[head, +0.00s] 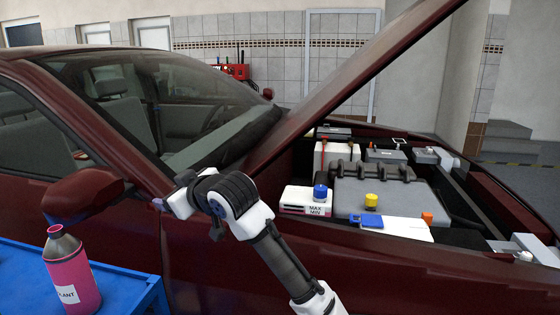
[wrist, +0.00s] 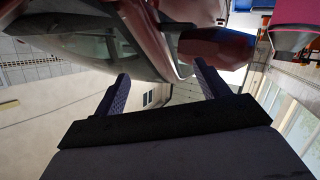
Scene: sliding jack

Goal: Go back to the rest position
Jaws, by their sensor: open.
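My gripper (wrist: 162,80) is open in the wrist view, with its two dark fingers spread apart and nothing between them. In the head view my arm reaches up from the bottom edge and bends in front of the dark red car's (head: 225,265) side, left of the open engine bay. The fingers cannot be made out clearly there.
A pink bottle (head: 75,280) stands on a blue cart (head: 130,287) at the lower left. The car's side mirror (head: 85,193) is close to my arm. The raised hood (head: 345,85) slopes above the engine bay, where a blue cap (head: 320,191) and yellow cap (head: 371,200) show.

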